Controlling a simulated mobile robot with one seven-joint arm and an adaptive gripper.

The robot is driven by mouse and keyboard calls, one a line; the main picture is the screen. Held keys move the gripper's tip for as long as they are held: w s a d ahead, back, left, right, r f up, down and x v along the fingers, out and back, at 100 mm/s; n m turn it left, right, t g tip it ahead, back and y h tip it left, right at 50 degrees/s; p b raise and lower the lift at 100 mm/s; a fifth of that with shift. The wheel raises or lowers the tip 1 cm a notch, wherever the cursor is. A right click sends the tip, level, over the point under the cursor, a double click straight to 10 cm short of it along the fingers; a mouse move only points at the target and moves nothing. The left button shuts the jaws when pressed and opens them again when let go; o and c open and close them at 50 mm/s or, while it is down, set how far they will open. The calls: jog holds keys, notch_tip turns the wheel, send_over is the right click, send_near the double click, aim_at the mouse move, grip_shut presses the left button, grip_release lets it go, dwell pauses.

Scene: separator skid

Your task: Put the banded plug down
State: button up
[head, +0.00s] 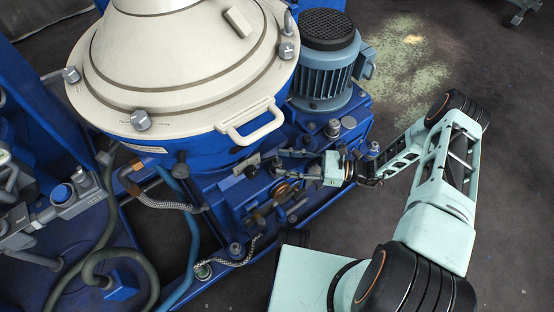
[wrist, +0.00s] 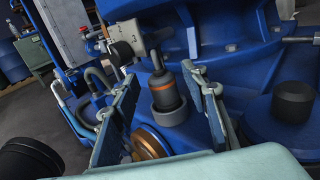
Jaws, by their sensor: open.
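The banded plug (wrist: 162,92) shows in the wrist view as a dark grey cylinder with an orange band and a narrower top. It stands nearly upright with its lower end in a round grey collar (wrist: 172,114) on the blue machine. My gripper (wrist: 162,84) is open, with one blue-grey finger on each side of the plug and a visible gap on both sides. Nothing is held between the fingers. In the head view my gripper (head: 290,166) is at the skid's right part, below the motor; the plug cannot be made out clearly there.
A brass-coloured disc (wrist: 150,142) lies just below the collar. A black knob (wrist: 294,100) stands to the right. In the head view, the cream separator bowl (head: 180,60) with its handle (head: 252,124) and the blue-grey motor (head: 322,70) rise close behind my gripper. Open floor lies right.

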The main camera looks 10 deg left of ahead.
jog(key=d, duration=0.9)
jog(key=shift+w+p, duration=0.35)
jog(key=shift+p, duration=0.05)
